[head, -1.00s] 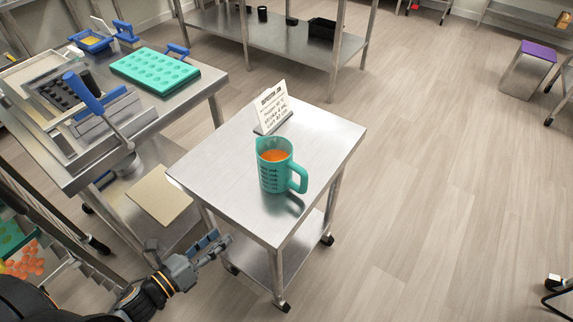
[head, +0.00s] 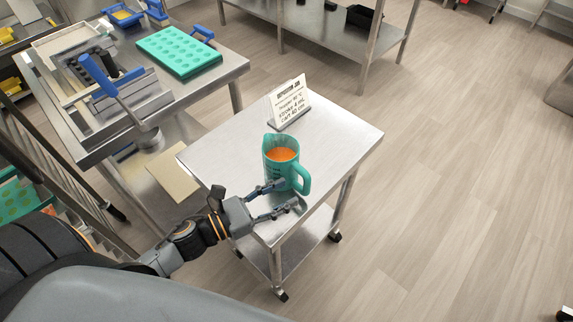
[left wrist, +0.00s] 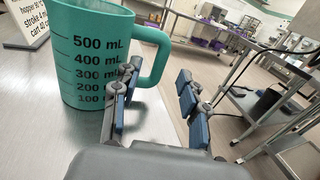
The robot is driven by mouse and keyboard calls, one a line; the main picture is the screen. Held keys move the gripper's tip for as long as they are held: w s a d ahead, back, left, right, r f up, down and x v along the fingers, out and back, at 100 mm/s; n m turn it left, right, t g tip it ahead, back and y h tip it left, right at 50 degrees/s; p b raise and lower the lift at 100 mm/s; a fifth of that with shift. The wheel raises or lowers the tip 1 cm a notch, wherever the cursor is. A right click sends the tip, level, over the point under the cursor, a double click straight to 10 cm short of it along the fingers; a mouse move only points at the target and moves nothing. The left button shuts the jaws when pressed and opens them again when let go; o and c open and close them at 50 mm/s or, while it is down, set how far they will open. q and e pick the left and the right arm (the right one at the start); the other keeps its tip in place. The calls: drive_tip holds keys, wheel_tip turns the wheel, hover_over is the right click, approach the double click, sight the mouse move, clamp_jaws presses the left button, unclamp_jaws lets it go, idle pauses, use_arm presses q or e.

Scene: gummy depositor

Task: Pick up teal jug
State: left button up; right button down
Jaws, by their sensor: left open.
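The teal jug (head: 282,158) stands upright on the small steel cart (head: 222,152), with orange liquid inside and its handle on the right. My left gripper (head: 285,198) is open at the near side of the jug, low over the cart's front edge. In the left wrist view the jug (left wrist: 85,50) shows volume marks. There the fingers of my left gripper (left wrist: 155,108) are spread, one in front of the jug's body and one to the right of the handle. The lower part of the handle lies between them; I cannot tell whether anything touches. My right gripper is not in view.
A white sign (head: 288,101) stands on the cart behind the jug. At left is a steel bench with a teal mould (head: 180,52) and a blue-handled depositor (head: 110,85). The floor (head: 440,190) right of the cart is clear.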

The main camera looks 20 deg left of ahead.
sight(304, 185)
use_arm(q)
drive_tip(key=shift+w+d+r, duration=0.1)
drive_tip(key=shift+w+d, duration=0.3)
drive_tip(key=shift+w, duration=0.1)
drive_tip(key=shift+w+d, duration=0.35)
drive_tip(key=shift+w, duration=0.05)
drive_tip(key=p+x, duration=0.2)
drive_tip(key=x, duration=0.2)
drive_tip(key=shift+w+d+r, duration=0.15)
drive_tip(key=shift+d, duration=0.05)
drive_tip(key=shift+w+d, duration=0.1)
drive_tip(key=shift+w, duration=0.05)
clamp_jaws()
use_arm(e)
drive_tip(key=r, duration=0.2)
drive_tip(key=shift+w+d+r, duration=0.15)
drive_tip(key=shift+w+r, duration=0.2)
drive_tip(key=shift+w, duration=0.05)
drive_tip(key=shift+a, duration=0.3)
